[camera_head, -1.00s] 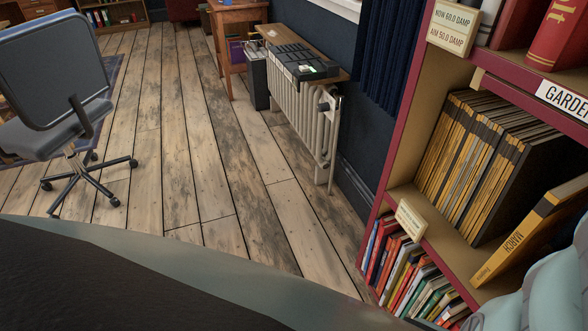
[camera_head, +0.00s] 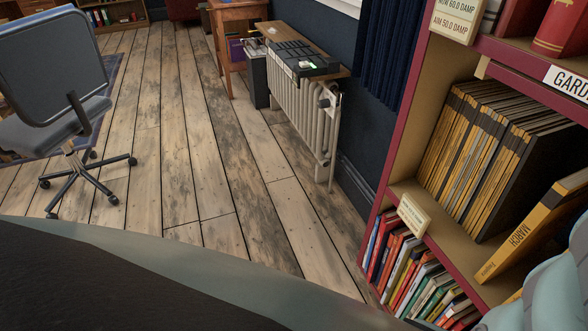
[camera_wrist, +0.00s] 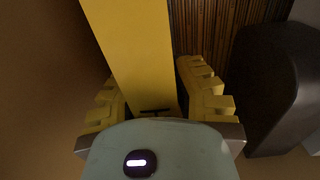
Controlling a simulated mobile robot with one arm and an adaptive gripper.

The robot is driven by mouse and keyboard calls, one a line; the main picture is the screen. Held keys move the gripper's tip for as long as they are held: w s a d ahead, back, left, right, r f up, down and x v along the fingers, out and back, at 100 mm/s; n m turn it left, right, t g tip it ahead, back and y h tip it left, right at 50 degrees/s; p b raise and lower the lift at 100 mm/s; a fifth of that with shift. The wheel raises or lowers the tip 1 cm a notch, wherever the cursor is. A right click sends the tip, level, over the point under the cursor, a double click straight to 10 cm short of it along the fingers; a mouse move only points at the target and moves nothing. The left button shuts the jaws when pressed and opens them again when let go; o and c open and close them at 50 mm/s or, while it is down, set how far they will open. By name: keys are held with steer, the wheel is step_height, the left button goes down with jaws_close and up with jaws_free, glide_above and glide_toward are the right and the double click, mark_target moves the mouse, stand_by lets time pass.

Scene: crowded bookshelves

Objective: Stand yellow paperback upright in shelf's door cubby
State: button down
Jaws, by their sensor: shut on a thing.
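In the wrist view the yellow paperback (camera_wrist: 135,50) is a plain yellow slab running up from between the fingers of my gripper (camera_wrist: 160,108). The fingers are yellow and ribbed, one on each side of it, and shut on it. A small dark mark shows near its lower end. In the head view my pale arm covers the lower right corner, and the fingers are hidden there. A yellow-edged volume marked MARCH (camera_head: 528,235) leans in the shelf's middle cubby (camera_head: 427,200), just above my arm. I cannot tell which compartment is the door cubby.
A row of yellow-spined magazines (camera_head: 470,135) fills the cubby's left part; a striped row also shows in the wrist view (camera_wrist: 215,35). A dark rounded object (camera_wrist: 275,85) stands at right there. Colourful books (camera_head: 405,270) pack the shelf below. A radiator (camera_head: 305,115) and chair (camera_head: 60,80) stand left.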

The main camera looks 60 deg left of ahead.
steer(key=shift+f+b, duration=0.25)
steer(key=shift+b, duration=0.15)
steer(key=shift+w, duration=0.1)
steer(key=c, duration=0.9)
jaws_free()
steer(key=shift+o, duration=0.2)
steer(key=shift+s+f+b, duration=0.1)
steer(key=shift+s+b, duration=0.2)
steer(key=shift+s, duration=0.55)
steer(key=shift+b+v, duration=0.85)
steer(key=shift+v, duration=2.95)
steer(key=shift+a, duration=0.15)
steer(key=shift+w, duration=0.1)
